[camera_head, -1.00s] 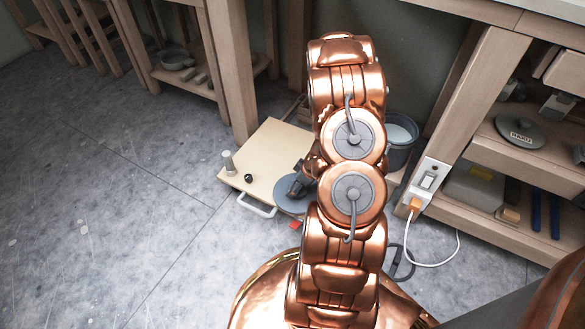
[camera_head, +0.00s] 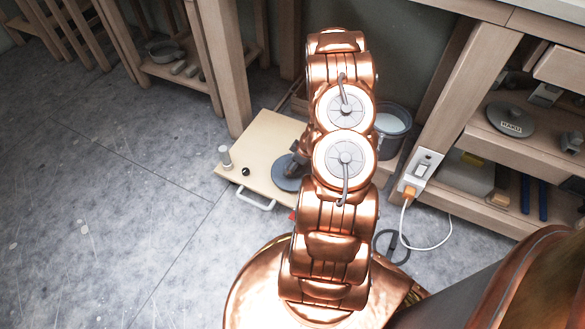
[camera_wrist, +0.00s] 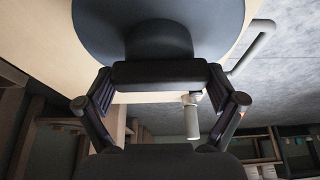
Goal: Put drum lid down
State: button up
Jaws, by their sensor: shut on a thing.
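The drum lid is a flat blue-grey disc (camera_head: 284,182) at the front right of a pale wooden board (camera_head: 262,140), partly hidden by my arm. My gripper (camera_head: 297,163) is at the lid's upper side. In the wrist view the lid (camera_wrist: 100,28) fills the top, with its dark knob (camera_wrist: 158,38) at the fingers. My gripper (camera_wrist: 160,76) is shut on the lid. I cannot tell whether the lid touches the board.
The board bears a grey post (camera_head: 226,157), a black knob (camera_head: 245,172) and a white front handle (camera_head: 257,199). A grey bucket (camera_head: 391,128) stands behind my arm. A shelf unit with a socket box (camera_head: 420,170) and white cable is right. Floor at left is clear.

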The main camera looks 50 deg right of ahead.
jog(key=shift+f+b, duration=1.4)
jog(key=shift+f, duration=0.1)
jog(key=o, duration=0.9)
jog(key=shift+o, duration=0.2)
